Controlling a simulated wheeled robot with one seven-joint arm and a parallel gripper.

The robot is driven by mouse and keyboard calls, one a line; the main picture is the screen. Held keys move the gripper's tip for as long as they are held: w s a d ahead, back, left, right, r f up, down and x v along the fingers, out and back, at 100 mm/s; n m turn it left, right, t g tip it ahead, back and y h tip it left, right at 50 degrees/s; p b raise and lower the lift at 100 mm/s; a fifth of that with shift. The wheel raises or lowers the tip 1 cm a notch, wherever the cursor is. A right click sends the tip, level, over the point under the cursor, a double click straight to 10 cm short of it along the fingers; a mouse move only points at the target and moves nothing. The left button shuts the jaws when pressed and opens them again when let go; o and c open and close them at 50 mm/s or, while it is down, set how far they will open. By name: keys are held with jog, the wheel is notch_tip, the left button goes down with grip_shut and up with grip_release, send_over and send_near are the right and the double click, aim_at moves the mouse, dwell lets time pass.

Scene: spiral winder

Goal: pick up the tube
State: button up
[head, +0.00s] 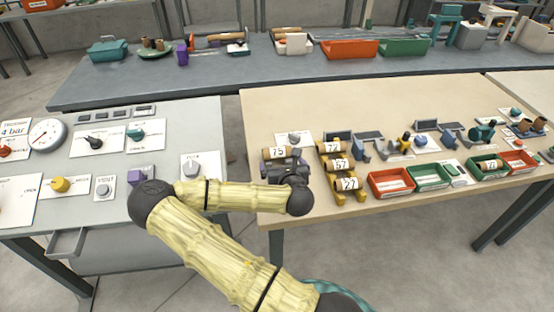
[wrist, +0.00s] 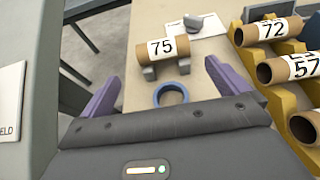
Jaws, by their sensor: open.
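A brown cardboard tube with a white label reading 75 lies level on small grey supports; it shows in the wrist view (wrist: 146,53) and in the head view (head: 268,154). Several similar tubes (wrist: 268,32) lie on a yellow rack (wrist: 290,48) to its right, with labels such as 72 and 57. My gripper (wrist: 162,82) is open and empty. Its two purple fingers are spread wide, with the 75 tube ahead between their lines and apart from them. In the head view the dark gripper body (head: 286,171) is just in front of that tube, and its fingers are hard to make out.
A blue ring (wrist: 158,98) lies on the wooden table (head: 270,105) between my fingers and the tube. A white card with a grey knob (wrist: 200,24) is behind the tube. Red (head: 391,184) and green (head: 430,178) bins stand to the right. A grey control panel table (head: 215,120) is at left.

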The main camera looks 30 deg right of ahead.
aim_at(278, 153)
jog(key=shift+w+d+f+b, duration=0.1)
jog(key=shift+w+f+b, duration=0.15)
jog(key=shift+b, duration=0.5)
jog(key=p+x, duration=0.1)
jog(key=x, duration=0.5)
jog(key=shift+w+d, duration=0.1)
jog(key=shift+w, duration=0.45)
jog(key=shift+f, duration=0.1)
jog(key=shift+x, duration=2.6)
jog(key=shift+s+d+f, duration=0.1)
jog(key=c, duration=0.7)
